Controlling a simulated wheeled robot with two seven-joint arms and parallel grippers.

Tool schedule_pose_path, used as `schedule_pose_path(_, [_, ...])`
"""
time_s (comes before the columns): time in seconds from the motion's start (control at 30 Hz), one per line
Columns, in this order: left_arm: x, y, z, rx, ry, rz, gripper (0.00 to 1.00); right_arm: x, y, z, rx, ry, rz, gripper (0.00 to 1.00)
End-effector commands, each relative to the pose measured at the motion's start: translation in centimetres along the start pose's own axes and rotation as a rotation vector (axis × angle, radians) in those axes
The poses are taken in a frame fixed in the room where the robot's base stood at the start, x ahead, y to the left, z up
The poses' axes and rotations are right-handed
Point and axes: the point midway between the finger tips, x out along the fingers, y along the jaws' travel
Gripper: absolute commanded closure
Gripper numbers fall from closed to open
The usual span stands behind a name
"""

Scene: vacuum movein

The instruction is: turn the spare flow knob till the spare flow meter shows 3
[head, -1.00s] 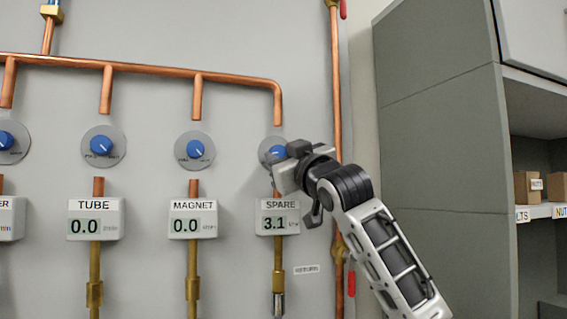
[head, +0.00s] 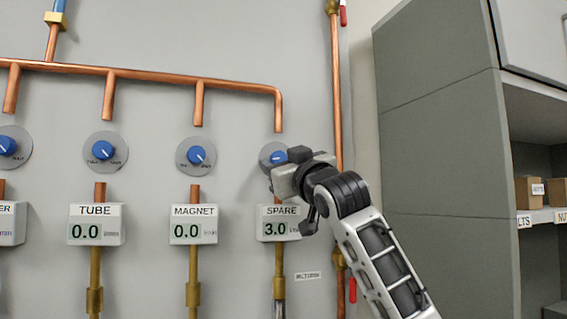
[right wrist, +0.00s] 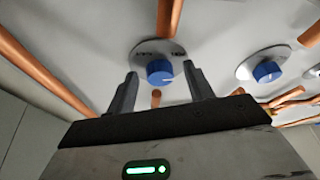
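The spare flow knob is blue on a round grey plate, partly hidden by my right gripper in the head view (head: 277,157). The spare flow meter (head: 271,228) below it reads 3.0; its right edge is partly covered by my gripper. My right gripper (head: 287,172) is at the knob. In the right wrist view the knob (right wrist: 160,72) sits between and just beyond the fingertips (right wrist: 163,78), with visible gaps on both sides, so the gripper is open. My left gripper is not in view.
The magnet knob (head: 196,156) and tube knob (head: 103,150) are to the left, above the magnet meter (head: 194,225) and tube meter (head: 96,225), both reading 0.0. A vertical copper pipe (head: 336,80) runs close behind my right arm. A grey cabinet (head: 440,150) stands at the right.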

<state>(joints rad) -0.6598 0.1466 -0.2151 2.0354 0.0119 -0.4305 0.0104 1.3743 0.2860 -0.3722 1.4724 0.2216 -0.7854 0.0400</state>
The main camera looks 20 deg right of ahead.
Motion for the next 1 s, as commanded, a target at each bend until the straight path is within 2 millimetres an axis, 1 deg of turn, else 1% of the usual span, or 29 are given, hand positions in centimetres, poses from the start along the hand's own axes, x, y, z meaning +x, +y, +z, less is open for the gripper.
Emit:
schedule_pose_path(0.17, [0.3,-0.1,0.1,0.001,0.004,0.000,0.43,-0.6,0.0,0.1,0.000,0.002,0.000,0.48])
schedule_pose_path(0.27, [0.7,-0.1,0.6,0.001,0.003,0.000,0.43,-1.9,-0.1,0.2,-0.001,0.004,0.000,0.48])
schedule_pose_path(0.37, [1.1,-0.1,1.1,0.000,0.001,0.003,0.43,-4.0,-0.1,0.4,-0.002,0.004,0.001,0.48])
schedule_pose_path(0.4, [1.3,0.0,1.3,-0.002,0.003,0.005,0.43,-5.0,-0.1,0.4,-0.002,0.005,0.000,0.48])
schedule_pose_path(0.57, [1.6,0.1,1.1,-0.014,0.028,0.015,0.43,-9.1,-0.1,0.3,-0.002,0.005,0.001,0.48])
schedule_pose_path(0.7, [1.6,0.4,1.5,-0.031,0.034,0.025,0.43,-12.2,-0.1,0.3,-0.002,0.003,0.001,0.48])
schedule_pose_path(0.83, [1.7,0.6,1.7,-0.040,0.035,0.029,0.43,-14.3,0.0,0.1,-0.001,0.003,0.000,0.48])
schedule_pose_path(1.0, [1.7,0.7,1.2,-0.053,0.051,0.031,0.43,-15.7,0.0,0.1,0.000,0.001,0.001,0.48])
